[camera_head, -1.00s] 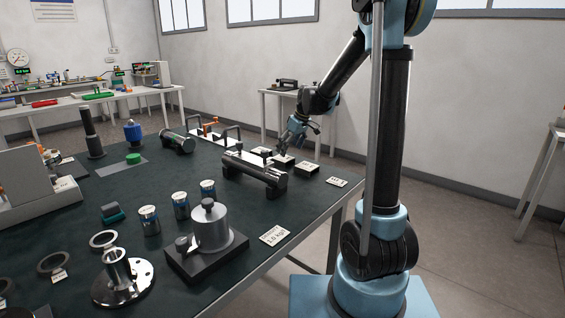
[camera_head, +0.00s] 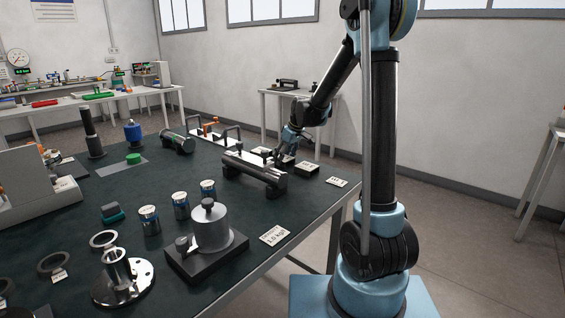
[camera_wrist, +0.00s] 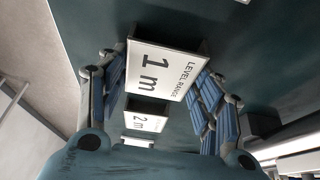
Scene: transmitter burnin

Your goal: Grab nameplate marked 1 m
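The nameplate marked 1 m (camera_wrist: 160,75) is a thick dark block with a white face reading "LEVEL RANGE 1 m", in the middle of the wrist view. My gripper (camera_wrist: 165,85) has its blue-padded fingers on either side of it. The fingers are spread and I see no clear grip; contact is hard to tell. A nameplate marked 2 m (camera_wrist: 147,116) lies beyond it, and part of another pale plate shows lower down. In the head view my gripper (camera_head: 281,155) is low among the small black blocks, partly hiding them.
A black cylinder on a stand (camera_head: 254,173) lies just left of my gripper. A grey weight on a black base (camera_head: 209,229) stands in front.

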